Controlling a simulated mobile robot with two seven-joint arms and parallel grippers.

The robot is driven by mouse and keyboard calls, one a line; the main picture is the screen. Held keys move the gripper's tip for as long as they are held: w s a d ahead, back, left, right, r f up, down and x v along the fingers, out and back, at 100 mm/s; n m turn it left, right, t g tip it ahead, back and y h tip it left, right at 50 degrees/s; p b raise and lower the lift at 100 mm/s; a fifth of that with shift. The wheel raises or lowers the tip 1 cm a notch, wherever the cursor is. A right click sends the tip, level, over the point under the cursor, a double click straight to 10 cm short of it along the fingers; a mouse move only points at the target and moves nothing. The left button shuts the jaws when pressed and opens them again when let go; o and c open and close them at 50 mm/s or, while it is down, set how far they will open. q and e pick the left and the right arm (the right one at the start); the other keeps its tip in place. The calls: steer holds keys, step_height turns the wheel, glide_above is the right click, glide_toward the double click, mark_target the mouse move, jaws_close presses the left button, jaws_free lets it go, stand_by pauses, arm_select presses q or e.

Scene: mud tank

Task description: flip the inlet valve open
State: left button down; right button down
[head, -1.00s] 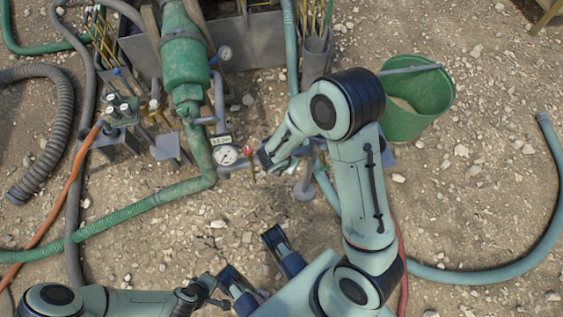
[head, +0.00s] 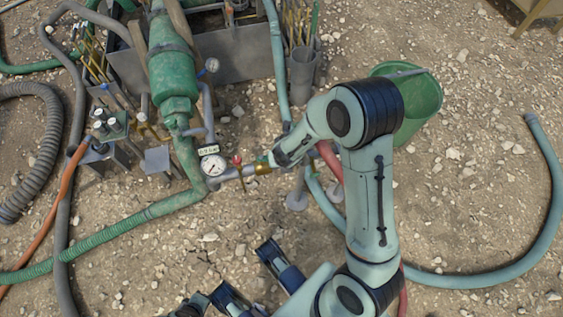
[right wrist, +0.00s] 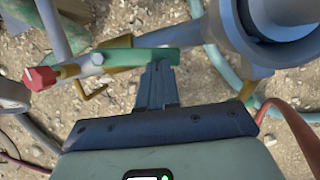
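The inlet valve appears to be the brass-bodied valve (head: 262,169) on the grey pipe beside the pressure gauge. In the right wrist view its green lever (right wrist: 128,58) lies across the picture, roughly along the pipe, over brass parts (right wrist: 95,88). My right gripper (right wrist: 158,70) has its narrow fingers together, with the tips at the lever's lower edge. I cannot tell if they touch it. In the head view the right gripper (head: 280,158) is partly hidden by its own wrist. My left gripper (head: 192,303) barely shows at the bottom edge; its fingers are unclear.
A smaller red-handled tap (head: 238,160) stands left of the valve, near the round gauge (head: 213,165). Left of that are a green pump body (head: 175,75) and a green hose (head: 100,238). A green bucket (head: 425,95) stands behind my right arm.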

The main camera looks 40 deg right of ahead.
arm_select(q)
steer(key=shift+w, duration=0.1)
arm_select(e)
steer(key=shift+w+d, duration=0.3)
steer(key=shift+d, duration=0.15)
stand_by(0.4)
steer(key=shift+a+f, duration=0.1)
stand_by(0.4)
